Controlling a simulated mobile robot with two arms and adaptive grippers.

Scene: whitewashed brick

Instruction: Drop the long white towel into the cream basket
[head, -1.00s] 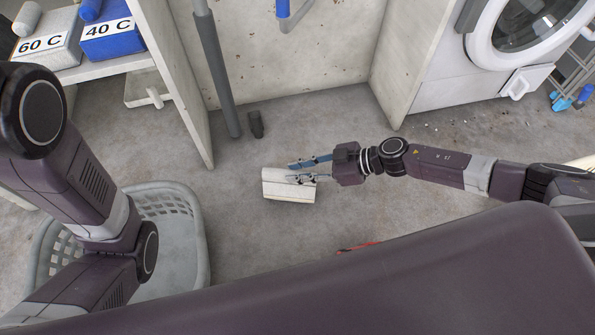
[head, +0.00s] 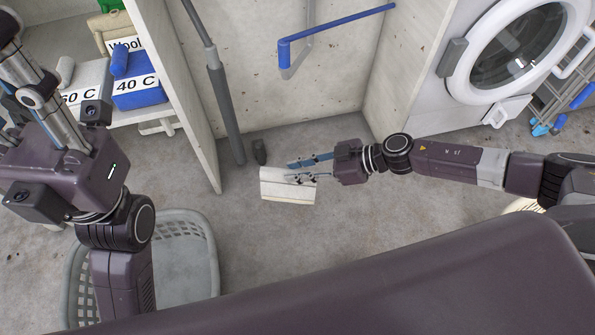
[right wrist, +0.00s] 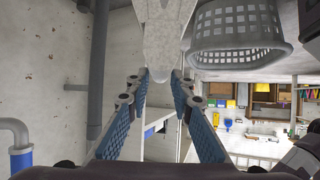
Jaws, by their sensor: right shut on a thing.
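The white towel (head: 275,190) hangs in my right gripper (head: 305,171) in the head view, above the grey floor. The right gripper's blue-padded fingers are shut on it near its upper right edge. In the right wrist view the towel (right wrist: 167,35) extends up from between the fingertips (right wrist: 160,82). My left gripper (head: 40,85) is at the upper left, and its finger opening cannot be made out. A cream rim (head: 526,205) shows partly behind my right arm; it may be the cream basket, mostly hidden.
A grey laundry basket (head: 205,250) stands at the lower left, partly behind my left arm. A shelf with labelled boxes (head: 140,92) is at the upper left. A washing machine (head: 470,85) stands at the upper right. Open floor (head: 260,235) lies between.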

